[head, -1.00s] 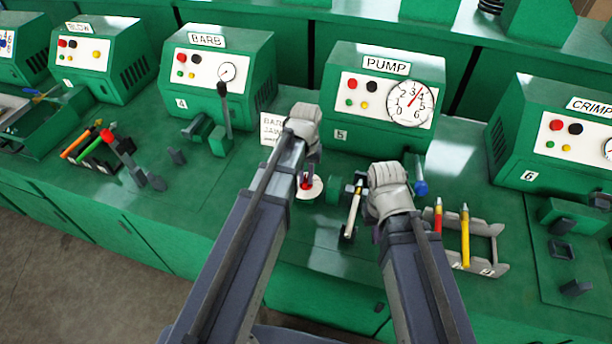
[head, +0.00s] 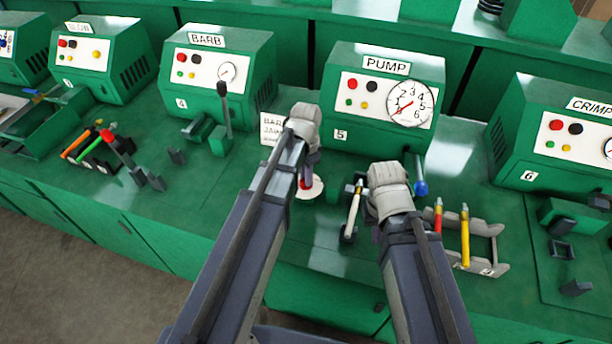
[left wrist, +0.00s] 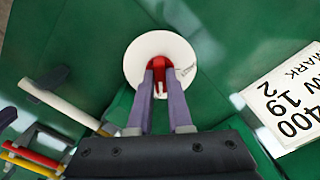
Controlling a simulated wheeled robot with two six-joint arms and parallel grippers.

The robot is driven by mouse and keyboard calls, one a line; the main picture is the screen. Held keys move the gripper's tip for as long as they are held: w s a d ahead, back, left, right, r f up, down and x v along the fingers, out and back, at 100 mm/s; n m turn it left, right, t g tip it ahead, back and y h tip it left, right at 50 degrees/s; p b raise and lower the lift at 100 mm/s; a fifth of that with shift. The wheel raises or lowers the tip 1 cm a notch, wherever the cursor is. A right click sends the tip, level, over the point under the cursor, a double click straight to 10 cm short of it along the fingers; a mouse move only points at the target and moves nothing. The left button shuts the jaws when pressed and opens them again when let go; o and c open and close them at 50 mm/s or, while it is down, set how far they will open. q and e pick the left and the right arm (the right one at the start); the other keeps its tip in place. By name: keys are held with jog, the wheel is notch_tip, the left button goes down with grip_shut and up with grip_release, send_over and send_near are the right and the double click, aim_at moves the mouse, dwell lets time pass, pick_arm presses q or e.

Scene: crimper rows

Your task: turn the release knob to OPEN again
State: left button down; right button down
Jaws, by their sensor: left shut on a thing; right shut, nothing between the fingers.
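The red release knob (head: 305,185) sits on a white round dial plate (head: 314,191) on the bench in front of the PUMP machine (head: 386,90). In the left wrist view the knob (left wrist: 159,62) is between the fingers of my left gripper (left wrist: 160,76), which is shut on it over the white plate (left wrist: 140,48). Small lettering on the plate's right side is too small to read. In the head view my left gripper (head: 307,175) partly hides knob and plate. My right gripper (head: 388,195) is shut and empty above the bench; its fingertips are mostly hidden.
A pale rod (head: 353,214) lies in a dark holder just left of my right gripper. A grey rack (head: 484,248) with red and yellow tools is to its right. The pump gauge's (head: 409,104) needle points low left. A blue-tipped lever (head: 421,188) stands behind my right gripper.

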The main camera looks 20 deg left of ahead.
pick_arm(q)
jog(key=shift+m, duration=0.6)
jog(key=c, duration=0.8)
grip_release()
jog(key=shift+c, duration=0.2)
jog(key=shift+r, duration=0.1)
pick_arm(e)
jog(key=shift+r, duration=0.15)
pick_arm(q)
notch_tip(320, 180, up, 8)
jog(key=p, duration=0.8)
jog(key=shift+f, duration=0.2)
pick_arm(e)
notch_tip(320, 180, up, 8)
jog(key=shift+f, duration=0.2)
pick_arm(q)
jog(key=shift+d, duration=0.1)
